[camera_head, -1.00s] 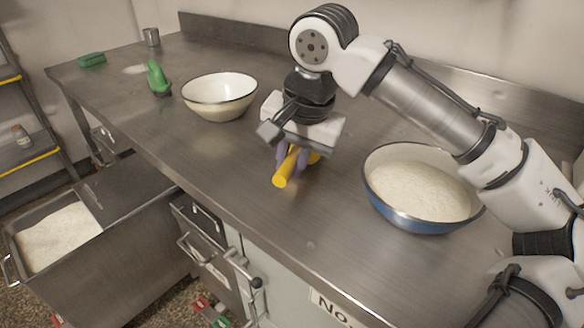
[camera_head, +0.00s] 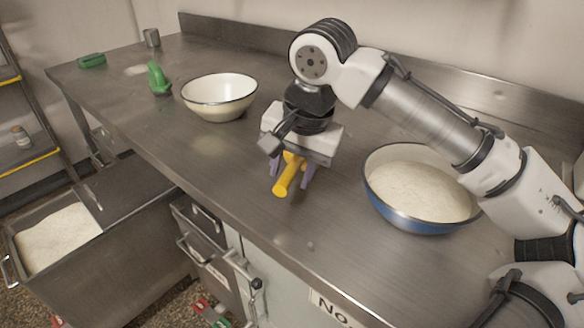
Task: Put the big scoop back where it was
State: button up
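A yellow scoop (camera_head: 286,181) lies on the steel counter near its front edge, its handle pointing toward the front. Its far end is hidden beneath my gripper. My gripper (camera_head: 291,178) points down over it, its purple fingers spread apart on either side of the yellow handle. It is open, with gaps seen beside the handle. A green scoop-like thing (camera_head: 157,78) stands on the counter at the left. I cannot tell from this view which one is the big scoop.
A white bowl (camera_head: 219,96) stands left of my gripper, and a blue bowl of flour (camera_head: 420,222) at the right. A green brush or block (camera_head: 92,61) and a metal cup (camera_head: 151,37) are far left. A flour bin (camera_head: 120,265) stands below the counter.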

jog(key=v, duration=1.2)
jog(key=shift+p, duration=0.35)
